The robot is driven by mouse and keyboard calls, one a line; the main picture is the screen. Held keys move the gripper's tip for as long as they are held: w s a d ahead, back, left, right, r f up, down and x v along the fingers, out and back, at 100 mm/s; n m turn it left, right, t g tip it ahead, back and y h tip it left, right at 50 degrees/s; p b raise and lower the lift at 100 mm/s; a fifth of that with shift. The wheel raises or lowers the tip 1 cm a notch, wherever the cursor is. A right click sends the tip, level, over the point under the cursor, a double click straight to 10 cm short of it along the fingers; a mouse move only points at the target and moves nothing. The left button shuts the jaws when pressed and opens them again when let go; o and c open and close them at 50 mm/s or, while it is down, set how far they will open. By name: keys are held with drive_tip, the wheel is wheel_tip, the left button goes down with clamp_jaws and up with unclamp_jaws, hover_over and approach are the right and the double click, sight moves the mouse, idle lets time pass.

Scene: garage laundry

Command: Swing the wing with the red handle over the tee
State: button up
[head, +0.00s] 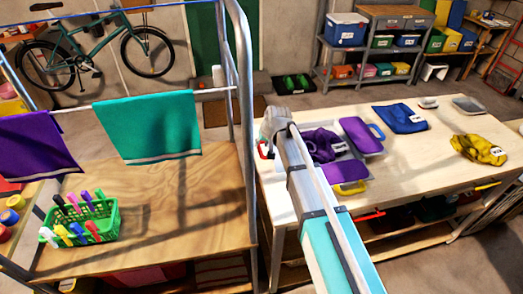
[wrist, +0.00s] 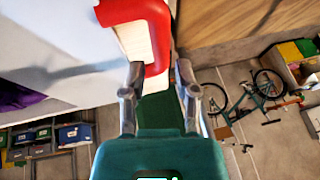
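The tee is a crumpled purple shirt (head: 322,146) on a grey folding board on the right-hand table, partly hidden by my arm. A red handle (head: 263,151) shows at the board's left side, beside my gripper (head: 277,124). In the wrist view the red handle (wrist: 153,14) is a large curved loop just beyond my gripper (wrist: 160,66). The two fingers are apart, with the loop's near end between or just past them; I cannot tell if they touch it. The wing carrying this handle is mostly hidden by my gripper and arm.
Purple panels with a blue handle (head: 377,131) and a yellow handle (head: 349,188) adjoin the board. A metal rack post (head: 246,120) stands close left of my gripper.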

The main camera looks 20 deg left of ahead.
drive_tip(key=shift+b+x, duration=0.7)
drive_tip(key=shift+x, duration=0.4)
clamp_jaws()
